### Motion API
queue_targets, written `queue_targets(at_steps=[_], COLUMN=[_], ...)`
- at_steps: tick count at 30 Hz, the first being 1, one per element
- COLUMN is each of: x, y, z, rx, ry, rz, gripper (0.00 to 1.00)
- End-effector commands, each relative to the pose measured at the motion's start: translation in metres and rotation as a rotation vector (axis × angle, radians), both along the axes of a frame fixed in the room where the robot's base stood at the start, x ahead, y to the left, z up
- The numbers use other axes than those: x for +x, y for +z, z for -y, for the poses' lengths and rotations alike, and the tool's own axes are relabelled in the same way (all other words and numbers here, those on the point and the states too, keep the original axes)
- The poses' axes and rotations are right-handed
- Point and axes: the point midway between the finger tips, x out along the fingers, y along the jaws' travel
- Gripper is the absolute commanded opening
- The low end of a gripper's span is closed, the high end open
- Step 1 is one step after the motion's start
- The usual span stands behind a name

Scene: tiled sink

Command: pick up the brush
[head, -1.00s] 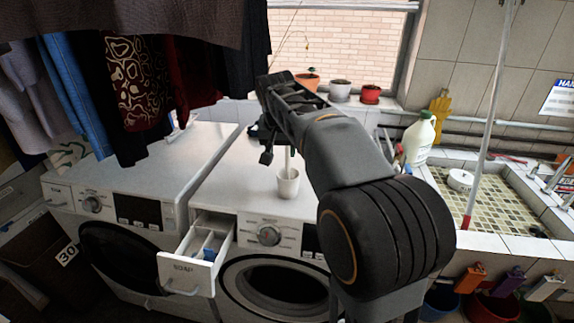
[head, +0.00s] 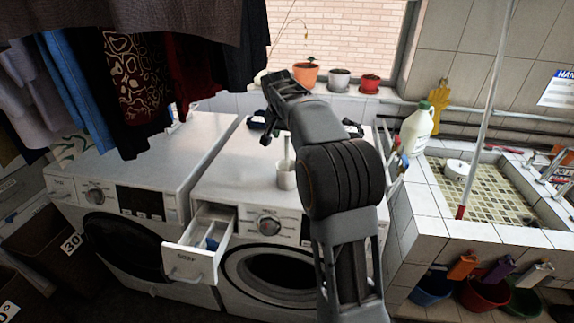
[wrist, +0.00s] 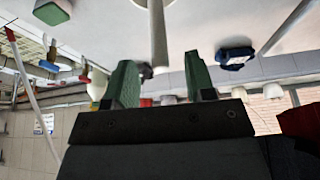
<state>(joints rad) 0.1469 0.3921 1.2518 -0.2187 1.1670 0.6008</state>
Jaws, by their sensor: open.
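The brush is a pale upright handle (head: 287,146) standing in a white cup (head: 286,178) on the right washing machine's top. In the wrist view, which is upside down, the handle (wrist: 158,32) comes from the cup at the top edge and shows between my two fingertips. My gripper (wrist: 159,62) is open, its green-lined fingers apart with the handle in the gap as seen; no contact shows, and I cannot tell the depth between them. The brush head is hidden in the cup.
The washing machine top (head: 225,182) around the cup is mostly clear. A blue item (wrist: 235,56) lies on it. An open drawer (head: 195,262) juts out in front. A white jug (head: 416,130) stands at the right, flower pots (head: 340,80) behind, and hanging clothes (head: 135,85) at left.

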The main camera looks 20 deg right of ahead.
Motion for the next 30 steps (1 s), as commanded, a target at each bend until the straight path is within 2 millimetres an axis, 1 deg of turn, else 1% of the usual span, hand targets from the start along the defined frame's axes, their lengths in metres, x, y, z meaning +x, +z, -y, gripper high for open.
queue_targets(at_steps=[4, 10, 13, 17, 23, 26, 30], x=[0.002, 0.010, 0.013, 0.015, 0.015, 0.015, 0.015], y=[-0.008, -0.034, -0.043, -0.049, -0.050, -0.050, -0.050], z=[0.003, 0.009, 0.011, 0.013, 0.013, 0.013, 0.013], rx=[0.000, 0.001, 0.001, 0.001, 0.000, 0.000, 0.000], ry=[-0.001, -0.001, 0.000, 0.000, 0.000, 0.000, 0.000], rz=[-0.003, -0.003, -0.001, -0.001, 0.000, 0.000, 0.000], gripper=[0.50, 0.50, 0.50, 0.50, 0.50, 0.42, 0.29])
